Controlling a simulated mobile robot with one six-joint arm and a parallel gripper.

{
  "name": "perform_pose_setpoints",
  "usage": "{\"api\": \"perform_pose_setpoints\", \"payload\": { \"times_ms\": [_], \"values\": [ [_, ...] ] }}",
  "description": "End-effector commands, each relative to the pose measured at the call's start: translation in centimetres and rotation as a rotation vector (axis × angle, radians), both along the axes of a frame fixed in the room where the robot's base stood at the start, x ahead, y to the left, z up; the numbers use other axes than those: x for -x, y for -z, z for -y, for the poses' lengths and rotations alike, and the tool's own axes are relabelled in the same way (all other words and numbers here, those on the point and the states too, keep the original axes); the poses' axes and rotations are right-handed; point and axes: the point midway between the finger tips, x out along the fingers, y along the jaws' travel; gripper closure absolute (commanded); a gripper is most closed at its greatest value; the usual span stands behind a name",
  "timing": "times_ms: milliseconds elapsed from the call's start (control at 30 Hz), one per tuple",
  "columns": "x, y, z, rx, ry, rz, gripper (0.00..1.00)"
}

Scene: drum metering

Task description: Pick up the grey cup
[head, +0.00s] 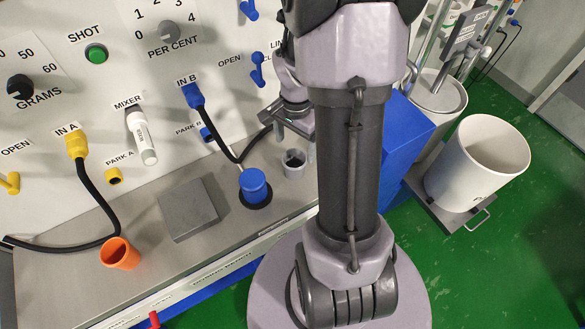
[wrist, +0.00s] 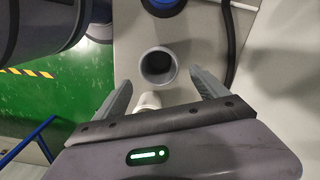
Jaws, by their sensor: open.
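The grey cup (head: 294,163) stands upright on the bench ledge, right of the blue-capped post, in the head view. In the wrist view the grey cup (wrist: 158,66) shows from above with its round mouth open, beyond and between the fingertips. My gripper (wrist: 166,82) is open, with one finger on each side and nothing between them that I can see held. In the head view my gripper (head: 290,122) is above and behind the cup, partly hidden by my arm. A small white cylindrical piece shows below the cup in the wrist view.
A blue-capped post (head: 254,185) stands close left of the cup, with a black hose (head: 228,150) above it. A grey block (head: 187,208) and an orange cup (head: 120,253) are farther left.

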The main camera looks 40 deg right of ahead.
Motion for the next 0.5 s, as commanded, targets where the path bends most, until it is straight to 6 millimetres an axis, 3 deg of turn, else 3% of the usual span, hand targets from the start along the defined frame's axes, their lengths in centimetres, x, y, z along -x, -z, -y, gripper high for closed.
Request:
{"api": "perform_pose_setpoints", "payload": {
  "times_ms": [33,267,400,500],
  "values": [
    [0.0,1.1,0.0,0.000,0.000,-0.001,0.17],
    [0.1,3.4,-0.2,0.000,-0.002,0.000,0.17],
    [0.4,6.4,-0.4,-0.001,-0.001,-0.001,0.17],
    [0.4,7.2,-0.4,0.000,0.000,0.001,0.17]
  ]
}}
